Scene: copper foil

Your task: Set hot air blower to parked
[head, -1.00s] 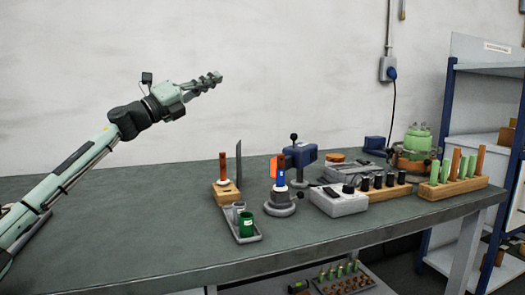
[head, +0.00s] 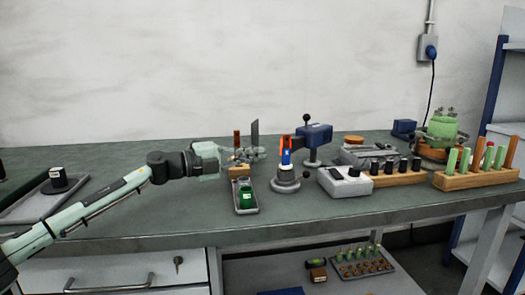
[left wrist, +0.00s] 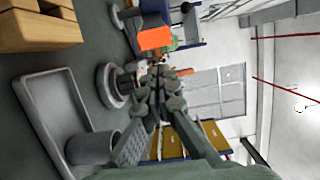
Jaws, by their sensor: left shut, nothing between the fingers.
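The hot air blower appears to be the dark blue unit (head: 315,136) on a stand with a round base, with a black knob on top and an orange part at its left end. In the left wrist view its orange part (left wrist: 154,39) is near the top. My left gripper (head: 259,154) is shut and empty, to the left of the blower and apart from it, above the tray and near the wooden block. In the left wrist view its closed fingers (left wrist: 160,78) point toward the round-based holder. My right gripper is out of view.
A blue-handled tool on a round grey holder (head: 285,185) stands in front of the blower.

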